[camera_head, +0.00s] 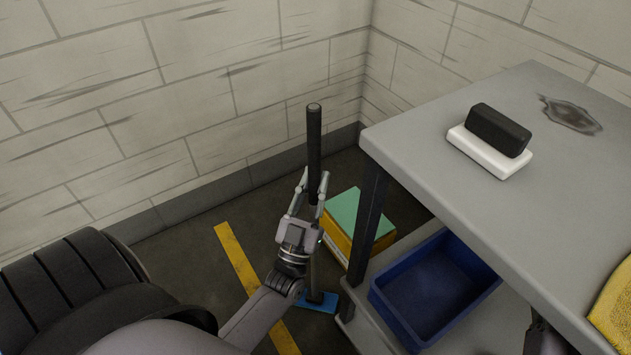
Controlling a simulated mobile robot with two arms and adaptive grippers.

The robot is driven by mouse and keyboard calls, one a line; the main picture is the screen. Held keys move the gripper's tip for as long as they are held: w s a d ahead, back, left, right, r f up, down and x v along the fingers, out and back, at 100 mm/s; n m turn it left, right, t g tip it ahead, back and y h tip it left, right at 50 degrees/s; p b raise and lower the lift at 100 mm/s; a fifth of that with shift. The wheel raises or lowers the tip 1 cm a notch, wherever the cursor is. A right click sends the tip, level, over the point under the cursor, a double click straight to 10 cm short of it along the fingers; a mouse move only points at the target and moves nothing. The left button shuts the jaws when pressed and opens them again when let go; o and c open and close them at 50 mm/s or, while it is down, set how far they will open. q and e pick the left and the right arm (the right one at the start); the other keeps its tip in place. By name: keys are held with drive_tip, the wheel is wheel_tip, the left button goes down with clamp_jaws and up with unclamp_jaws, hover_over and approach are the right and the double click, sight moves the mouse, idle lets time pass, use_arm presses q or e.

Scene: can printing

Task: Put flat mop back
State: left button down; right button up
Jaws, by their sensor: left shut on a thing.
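The flat mop stands nearly upright in the corner left of the table, with a black handle grip (314,140) at the top and a blue mop head (318,301) low near the floor. My left gripper (313,188) is shut on the mop handle, at the lower part of the black grip. My gripper and wrist hide part of the pole. I cannot tell whether the mop head touches the floor.
A grey table (440,150) fills the right side. On it are a black block on a white base (490,152), a dark stain and a yellow cloth (612,315). Below is an empty blue bin (420,290). A yellow box with a green top (357,215) stands behind the mop. Walls close the corner.

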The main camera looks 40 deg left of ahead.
drive_tip(key=shift+r, duration=0.2)
use_arm(q)
drive_tip(key=c, duration=1.5)
unclamp_jaws()
use_arm(e)
drive_tip(key=shift+s+r, duration=0.1)
use_arm(q)
drive_tip(key=shift+r, duration=0.1)
drive_tip(key=v, duration=1.2)
drive_tip(key=shift+s, duration=0.1)
use_arm(e)
drive_tip(key=shift+f, duration=0.3)
